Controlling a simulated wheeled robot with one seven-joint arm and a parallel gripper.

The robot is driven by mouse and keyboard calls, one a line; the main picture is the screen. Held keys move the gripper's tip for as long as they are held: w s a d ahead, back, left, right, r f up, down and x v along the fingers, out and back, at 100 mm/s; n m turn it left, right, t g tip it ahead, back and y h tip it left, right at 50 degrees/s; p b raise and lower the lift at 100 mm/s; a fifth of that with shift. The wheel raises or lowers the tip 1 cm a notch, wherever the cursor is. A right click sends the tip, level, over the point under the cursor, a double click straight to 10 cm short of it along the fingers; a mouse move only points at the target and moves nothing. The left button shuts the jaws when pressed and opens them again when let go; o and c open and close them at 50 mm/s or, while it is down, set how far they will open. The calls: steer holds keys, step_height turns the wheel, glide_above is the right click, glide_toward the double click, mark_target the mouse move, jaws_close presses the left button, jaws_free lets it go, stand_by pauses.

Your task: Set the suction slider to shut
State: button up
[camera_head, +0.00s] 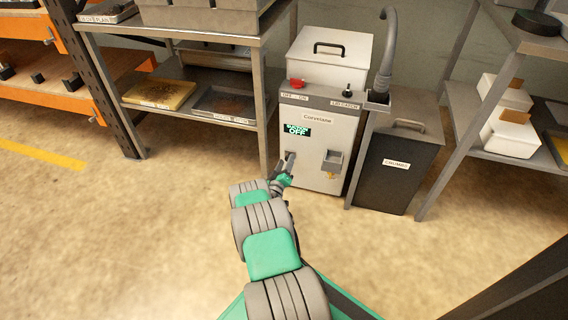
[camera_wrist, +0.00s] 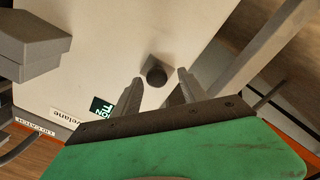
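The cream tray cleaner (camera_head: 320,130), labelled Corvelane, stands between the shelves. Its small dark display (camera_head: 297,130) shows green text ending in OFF; the display also shows in the wrist view (camera_wrist: 102,106). A dark round knob (camera_wrist: 156,75) sticks out of the front face in the wrist view. I cannot tell for sure that it is the suction slider, or where it sits in its travel. My gripper (camera_head: 286,168) is at the front face, below the display. In the wrist view my gripper (camera_wrist: 161,78) is open, its fingers on either side of the knob, with gaps visible.
A red switch (camera_head: 296,83) and a black lid catch (camera_head: 348,93) are on the cleaner's top edge. A grey box-like fitting (camera_head: 332,160) juts from its front. A dark crumbs bin (camera_head: 399,165) stands right of it. A metal shelf (camera_head: 190,95) stands left. The floor in front is clear.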

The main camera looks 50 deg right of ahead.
steer(key=p+v, duration=0.3)
steer(key=v, duration=0.4)
steer(key=shift+s+a, duration=0.2)
steer(key=shift+a, duration=0.2)
